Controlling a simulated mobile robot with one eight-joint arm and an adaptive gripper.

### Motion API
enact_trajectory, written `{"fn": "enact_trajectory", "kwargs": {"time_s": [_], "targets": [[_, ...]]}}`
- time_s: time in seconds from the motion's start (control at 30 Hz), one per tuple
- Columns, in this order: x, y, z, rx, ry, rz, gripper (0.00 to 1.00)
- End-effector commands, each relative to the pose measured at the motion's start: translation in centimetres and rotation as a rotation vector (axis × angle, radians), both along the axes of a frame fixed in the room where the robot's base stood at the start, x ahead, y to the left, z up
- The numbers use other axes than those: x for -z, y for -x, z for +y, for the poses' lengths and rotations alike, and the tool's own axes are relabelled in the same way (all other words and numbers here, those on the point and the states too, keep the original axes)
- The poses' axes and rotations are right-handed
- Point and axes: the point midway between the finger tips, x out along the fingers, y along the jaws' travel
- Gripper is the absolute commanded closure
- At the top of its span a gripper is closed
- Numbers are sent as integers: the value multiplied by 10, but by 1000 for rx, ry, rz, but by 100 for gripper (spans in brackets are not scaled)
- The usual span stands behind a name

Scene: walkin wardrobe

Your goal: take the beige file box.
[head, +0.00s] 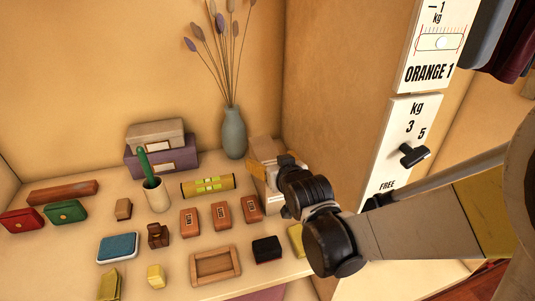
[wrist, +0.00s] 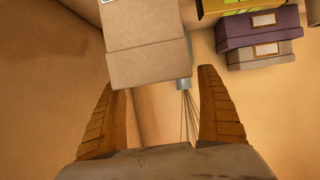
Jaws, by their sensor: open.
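A beige file box (head: 262,148) stands upright at the back right of the shelf, beside the vase. It also shows in the wrist view (wrist: 148,45), with its near end between the fingertips and a label edge at the top. My gripper (head: 274,166) is open, with its orange-brown fingers on either side of that end. The wrist view also shows the gripper (wrist: 160,75); gaps show beside the box, so it is not gripped. My gripper partly hides the box in the head view.
A grey-beige box (head: 155,128) lies on a purple box (head: 178,160) at the back. A vase with dried stems (head: 233,133) stands close to the beige file box. Red blocks (head: 222,214), a level (head: 207,186) and a wooden tray (head: 196,266) lie in front. A wall is at the right.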

Motion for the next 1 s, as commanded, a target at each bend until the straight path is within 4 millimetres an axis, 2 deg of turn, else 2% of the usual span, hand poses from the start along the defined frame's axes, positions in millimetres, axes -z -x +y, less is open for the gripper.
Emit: {"fn": "enact_trajectory", "kwargs": {"time_s": [0.2, 0.43, 0.47, 0.6, 0.67, 0.7, 1.0], "targets": [[12, -32, 8, 0, 0, 0, 14], [11, -36, 9, 0, 0, 0, 14], [11, -36, 9, 0, 0, 0, 16], [11, -36, 9, 0, 0, 0, 59], [11, -36, 9, 0, 0, 0, 77], [11, -36, 9, 0, 0, 0, 81], [4, -36, 9, 0, -1, -2, 81]]}}
